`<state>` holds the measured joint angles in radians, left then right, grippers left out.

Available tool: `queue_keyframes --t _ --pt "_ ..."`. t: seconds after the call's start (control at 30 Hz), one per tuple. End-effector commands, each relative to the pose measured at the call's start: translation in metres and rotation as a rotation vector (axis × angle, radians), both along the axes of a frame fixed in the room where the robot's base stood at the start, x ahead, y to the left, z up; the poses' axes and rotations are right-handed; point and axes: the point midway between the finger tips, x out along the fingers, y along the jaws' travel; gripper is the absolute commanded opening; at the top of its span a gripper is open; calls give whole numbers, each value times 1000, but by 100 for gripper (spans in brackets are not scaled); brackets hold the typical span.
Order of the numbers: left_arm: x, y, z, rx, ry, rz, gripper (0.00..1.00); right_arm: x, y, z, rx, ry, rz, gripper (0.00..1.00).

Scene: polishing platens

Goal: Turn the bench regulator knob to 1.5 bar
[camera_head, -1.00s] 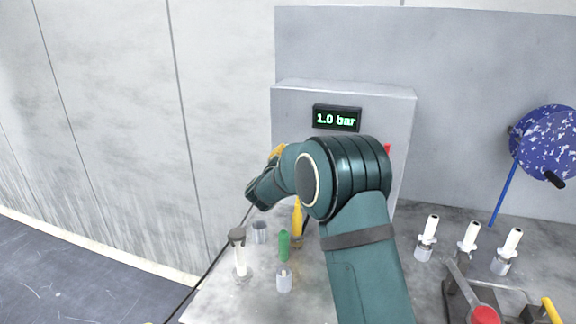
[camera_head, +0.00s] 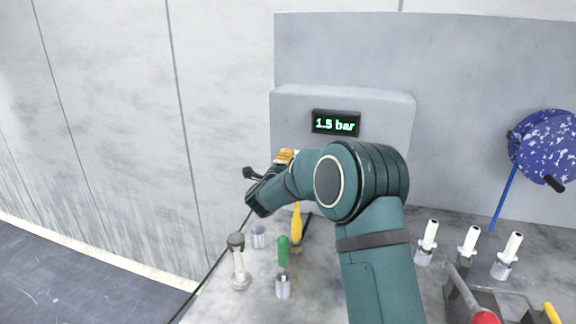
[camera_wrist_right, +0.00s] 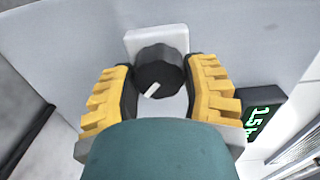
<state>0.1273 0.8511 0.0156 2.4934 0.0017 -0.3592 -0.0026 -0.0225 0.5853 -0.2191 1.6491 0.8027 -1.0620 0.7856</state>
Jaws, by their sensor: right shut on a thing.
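The regulator's display (camera_head: 336,124) on the grey box (camera_head: 390,105) reads 1.5 bar in green. It also shows in the right wrist view (camera_wrist_right: 262,118). The knob (camera_wrist_right: 158,70) is dark, ribbed and round, with a white pointer line on its face, in front of a pale square plate (camera_wrist_right: 150,38). My right gripper (camera_head: 284,157) is at the box's left part in the head view, where the knob is hidden. In the wrist view its yellow-backed fingers (camera_wrist_right: 159,76) sit on both sides of the knob, shut on it. My left gripper is not in view.
Below my right arm, a green-handled tool (camera_head: 283,250), a yellow one (camera_head: 296,226) and a white-stemmed piece (camera_head: 239,262) stand on the bench. Several white-topped holders (camera_head: 428,240) stand at the right. A blue speckled disc (camera_head: 547,147) is at the far right.

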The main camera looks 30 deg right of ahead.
Motion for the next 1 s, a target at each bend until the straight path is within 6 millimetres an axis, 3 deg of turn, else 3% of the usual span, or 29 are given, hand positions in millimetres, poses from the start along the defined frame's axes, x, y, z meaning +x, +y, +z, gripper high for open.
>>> queue_keyframes --t 0.57,0.6,0.67,0.7,1.0 --pt "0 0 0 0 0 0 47 0 0 0 23 -29 0 12" --pt "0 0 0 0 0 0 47 0 0 0 23 -29 0 54" --pt "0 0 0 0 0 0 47 0 0 0 23 -29 0 75" --pt "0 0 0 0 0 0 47 0 0 0 23 -29 0 81" --pt "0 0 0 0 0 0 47 0 1 0 23 -28 0 81"
